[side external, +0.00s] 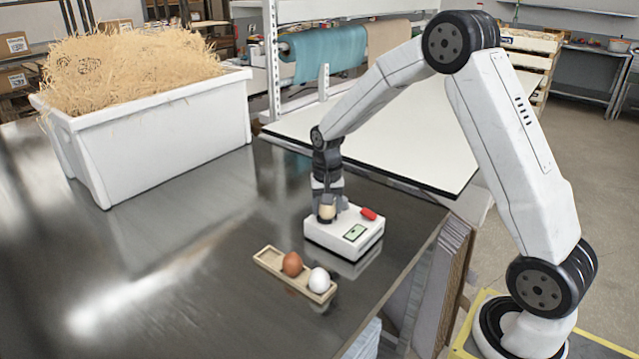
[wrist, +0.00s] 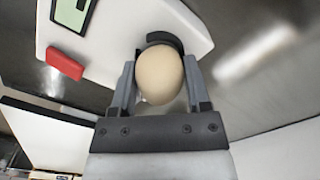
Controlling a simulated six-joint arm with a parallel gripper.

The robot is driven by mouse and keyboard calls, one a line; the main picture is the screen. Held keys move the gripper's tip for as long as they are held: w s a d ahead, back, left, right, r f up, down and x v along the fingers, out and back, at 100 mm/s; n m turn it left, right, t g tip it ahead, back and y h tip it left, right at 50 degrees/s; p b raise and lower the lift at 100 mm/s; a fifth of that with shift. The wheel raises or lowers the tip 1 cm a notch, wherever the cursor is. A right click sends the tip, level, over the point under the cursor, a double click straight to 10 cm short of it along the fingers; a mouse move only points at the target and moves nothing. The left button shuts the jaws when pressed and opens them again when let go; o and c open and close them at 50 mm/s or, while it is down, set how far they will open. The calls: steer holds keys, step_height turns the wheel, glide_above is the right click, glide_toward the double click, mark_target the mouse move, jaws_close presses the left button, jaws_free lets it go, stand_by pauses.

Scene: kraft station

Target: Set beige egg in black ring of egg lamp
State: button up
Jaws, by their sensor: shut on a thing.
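The beige egg (wrist: 159,75) is between the two fingers of my gripper (wrist: 160,88), which is shut on it. In the side external view the egg (side external: 327,211) shows at the left end of the white egg lamp (side external: 344,233), below my gripper (side external: 327,203). The black ring (wrist: 162,40) shows as a dark arc just beyond the egg in the wrist view. The egg hides most of the ring, and I cannot tell whether it touches the ring. The lamp has a red switch (side external: 369,214) and a green display (side external: 355,233).
A wooden tray (side external: 268,261) in front of the lamp holds a brown egg (side external: 292,264) and a white egg (side external: 319,280). A white crate (side external: 160,130) of straw stands at the back left. The steel table (side external: 180,270) is clear to the left.

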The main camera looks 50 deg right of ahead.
steer(key=shift+f, duration=0.1)
stand_by(0.5)
steer(key=o, duration=1)
steer(key=shift+r, duration=4)
steer(key=shift+a, duration=0.1)
steer(key=s+a+f+n+t, duration=0.1)
steer(key=s+a+f+n, duration=0.1)
steer(key=s, duration=0.3)
steer(key=s+a+f+n, duration=0.1)
steer(key=s+a+n, duration=0.3)
steer(key=s+a, duration=0.1)
steer(key=s+a+f+n+t, duration=0.1)
steer(key=s+a+f+n, duration=0.1)
steer(key=s, duration=0.4)
steer(key=shift+s+a+f+n+t, duration=0.15)
steer(key=shift+a+f+n, duration=0.1)
steer(key=shift+a, duration=0.2)
steer(key=shift+s+a+f+n+t, duration=0.15)
steer(key=shift+a+n, duration=0.1)
steer(key=shift+a, duration=0.15)
